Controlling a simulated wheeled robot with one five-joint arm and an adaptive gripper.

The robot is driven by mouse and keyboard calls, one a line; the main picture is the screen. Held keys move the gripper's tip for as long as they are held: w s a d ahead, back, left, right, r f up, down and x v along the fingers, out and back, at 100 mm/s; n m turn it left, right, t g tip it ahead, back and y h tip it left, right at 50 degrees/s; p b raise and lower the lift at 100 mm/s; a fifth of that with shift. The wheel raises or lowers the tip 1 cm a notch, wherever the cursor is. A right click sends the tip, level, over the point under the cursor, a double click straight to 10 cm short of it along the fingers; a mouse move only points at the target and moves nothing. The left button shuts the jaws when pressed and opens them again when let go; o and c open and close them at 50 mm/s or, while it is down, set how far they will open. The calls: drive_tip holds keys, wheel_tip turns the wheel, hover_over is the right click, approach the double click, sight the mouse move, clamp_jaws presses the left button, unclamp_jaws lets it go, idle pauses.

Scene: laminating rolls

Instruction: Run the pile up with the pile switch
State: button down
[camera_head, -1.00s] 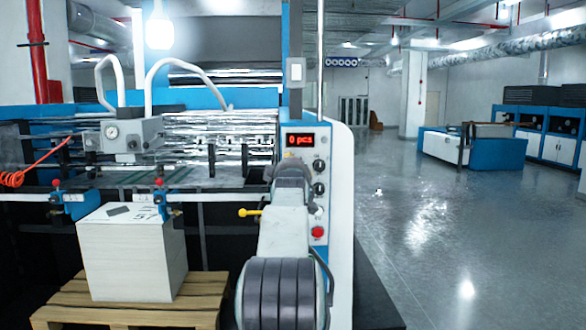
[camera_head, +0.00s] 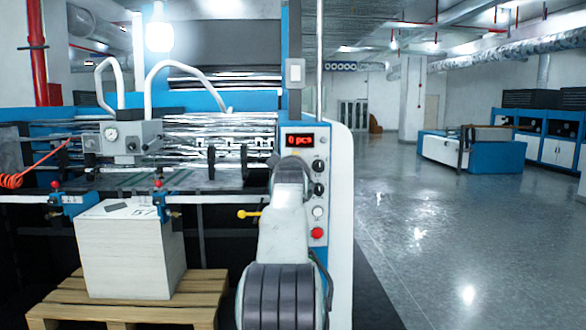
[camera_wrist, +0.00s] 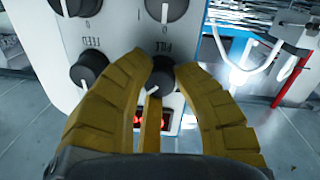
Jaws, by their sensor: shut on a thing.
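The pile switch (camera_wrist: 159,77) is a dark round knob under the label PILE in the wrist view. My gripper (camera_wrist: 172,68) has its yellow fingers closed on both sides of this knob. A light pointer mark on it looks tilted. In the head view my own arm hides the fingertips and this knob. The pile (camera_head: 128,252) is a tall white stack of sheets with a small dark item on top. It stands on a wooden pallet (camera_head: 60,311) at the left, its top level with the blue clamps.
The control panel has a red display (camera_head: 300,141) reading 0 pcs, more knobs (camera_head: 319,190), a white button and a red button (camera_head: 317,233). The FEED knob (camera_wrist: 89,69) sits close beside my fingers. Blue clamps (camera_head: 76,205) flank the stack top. Open floor lies at right.

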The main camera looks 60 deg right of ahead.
drive_tip(key=shift+r+m, duration=0.25)
drive_tip(key=shift+m, duration=0.05)
drive_tip(key=c, duration=1.5)
unclamp_jaws()
drive_tip(key=o, duration=0.6)
drive_tip(key=shift+f, duration=0.2)
drive_tip(key=shift+c, duration=0.2)
drive_tip(key=shift+w, duration=0.1)
drive_tip(key=v, duration=1.2)
